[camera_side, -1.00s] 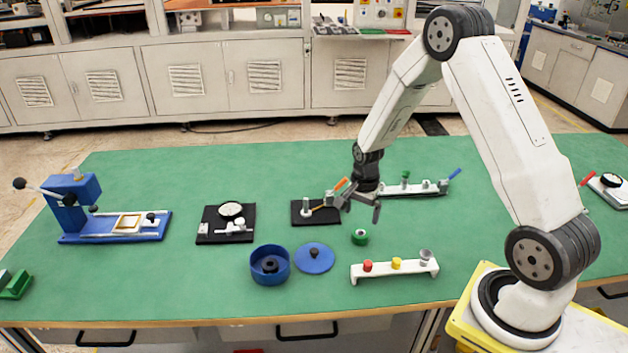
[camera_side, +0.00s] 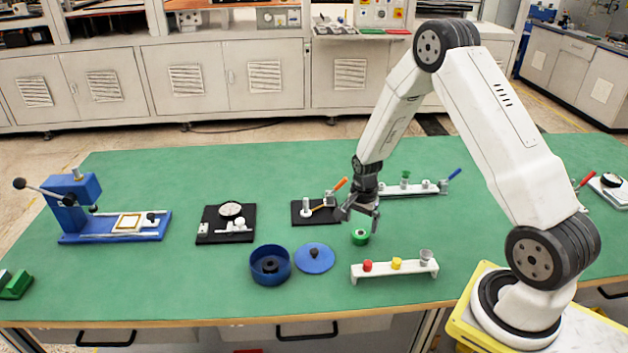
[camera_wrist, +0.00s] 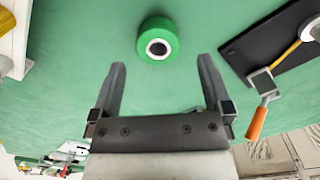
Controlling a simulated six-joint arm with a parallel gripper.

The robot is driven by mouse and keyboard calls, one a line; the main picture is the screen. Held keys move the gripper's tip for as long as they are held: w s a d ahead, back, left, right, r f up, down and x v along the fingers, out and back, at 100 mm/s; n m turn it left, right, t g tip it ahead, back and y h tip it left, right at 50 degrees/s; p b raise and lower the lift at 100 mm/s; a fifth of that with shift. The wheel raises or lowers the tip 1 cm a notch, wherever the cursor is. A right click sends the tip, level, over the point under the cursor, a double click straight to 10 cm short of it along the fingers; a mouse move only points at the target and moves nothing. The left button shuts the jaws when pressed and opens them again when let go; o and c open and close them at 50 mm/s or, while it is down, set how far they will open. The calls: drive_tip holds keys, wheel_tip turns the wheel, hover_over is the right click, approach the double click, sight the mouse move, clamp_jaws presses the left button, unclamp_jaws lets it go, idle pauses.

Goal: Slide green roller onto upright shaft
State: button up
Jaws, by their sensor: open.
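The green roller (camera_side: 360,237) lies on the green table with its dark bore facing up. It also shows in the wrist view (camera_wrist: 157,40), ahead of the fingertips. My gripper (camera_side: 361,219) is open and empty, just above the roller in the side view. In the wrist view its two fingers (camera_wrist: 160,62) are spread, with the roller beyond and between them. The upright shaft (camera_side: 306,205) appears as a short pale post on a black base plate (camera_side: 298,219), left of my gripper. An orange-handled clamp (camera_side: 338,186) is on that plate and also shows in the wrist view (camera_wrist: 258,120).
A white rack (camera_side: 385,273) with red, yellow and grey pieces stands in front. A blue bowl (camera_side: 257,266) and blue lid (camera_side: 315,257) lie to the left. A white rail fixture (camera_side: 405,192) with a blue handle is behind my gripper.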

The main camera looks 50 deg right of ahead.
sight(360, 233)
drive_tip(key=shift+s+f, duration=0.1)
drive_tip(key=shift+f, duration=2.2)
drive_tip(key=shift+c, duration=0.2)
drive_tip(key=c, duration=1.2)
drive_tip(key=shift+r, duration=0.15)
drive_tip(key=shift+r, duration=0.8)
drive_tip(key=s+a+r, duration=0.1)
drive_tip(key=s+r, duration=0.2)
drive_tip(key=s, duration=0.1)
drive_tip(key=s+a+r, duration=0.2)
drive_tip(key=s+r, duration=0.2)
drive_tip(key=s, duration=0.1)
drive_tip(key=s+a+r, duration=0.1)
drive_tip(key=s+r, duration=0.3)
drive_tip(key=shift+s+a, duration=0.15)
drive_tip(key=shift+a, duration=0.1)
